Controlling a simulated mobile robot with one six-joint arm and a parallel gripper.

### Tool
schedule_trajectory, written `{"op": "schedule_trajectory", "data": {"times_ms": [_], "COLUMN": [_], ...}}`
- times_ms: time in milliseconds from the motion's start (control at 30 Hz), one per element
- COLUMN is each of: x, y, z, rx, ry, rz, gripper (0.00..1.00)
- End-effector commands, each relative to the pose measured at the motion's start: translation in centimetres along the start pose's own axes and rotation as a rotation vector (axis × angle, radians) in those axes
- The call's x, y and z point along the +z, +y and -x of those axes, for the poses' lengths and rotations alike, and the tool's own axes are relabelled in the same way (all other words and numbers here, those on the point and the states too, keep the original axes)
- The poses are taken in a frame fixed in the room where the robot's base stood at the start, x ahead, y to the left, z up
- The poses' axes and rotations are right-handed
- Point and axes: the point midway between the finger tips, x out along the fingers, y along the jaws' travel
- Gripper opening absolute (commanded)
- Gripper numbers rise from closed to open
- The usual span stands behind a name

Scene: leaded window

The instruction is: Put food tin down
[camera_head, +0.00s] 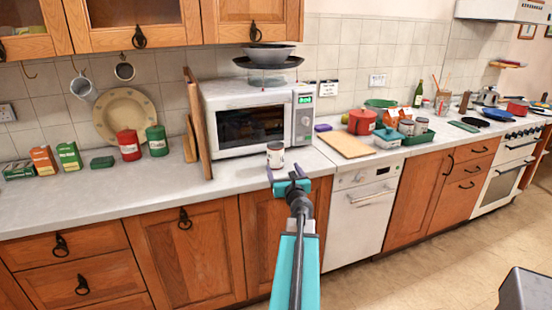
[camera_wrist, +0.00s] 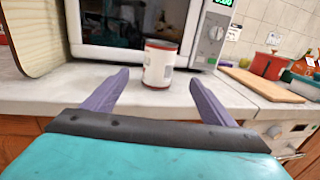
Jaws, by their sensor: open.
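The food tin (camera_head: 275,155) is a small white can with a dark red rim. It stands upright on the grey counter (camera_head: 90,205), just in front of the microwave (camera_head: 255,118). In the wrist view the tin (camera_wrist: 160,64) stands ahead of the fingers, centred between them. My gripper (camera_head: 286,172) is at the counter's front edge, on the near side of the tin. In the wrist view my gripper (camera_wrist: 158,78) has its two purple fingers spread wide, with clear space between them and the tin.
A wooden board (camera_head: 345,142) lies on the counter to the right, beside a red pot (camera_head: 362,122). An upright wooden board (camera_head: 197,125) leans at the microwave's left side. Red (camera_head: 129,145) and green (camera_head: 157,140) canisters stand further left. The counter's front left stretch is clear.

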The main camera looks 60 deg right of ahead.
Motion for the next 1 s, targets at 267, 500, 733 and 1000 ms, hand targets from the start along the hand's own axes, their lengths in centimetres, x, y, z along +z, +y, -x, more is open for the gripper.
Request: {"op": "schedule_trajectory", "data": {"times_ms": [267,500,733,1000], "x": [0.0,0.1,0.1,0.1], "y": [0.4,0.4,0.5,0.5], "z": [-0.1,-1.2,-3.3,-5.6], "rx": [0.003,0.004,0.005,0.005], "ry": [0.000,0.001,0.000,0.001], "rz": [-0.002,-0.002,-0.004,-0.003], "gripper": [0.78,0.78,0.78,0.78]}}
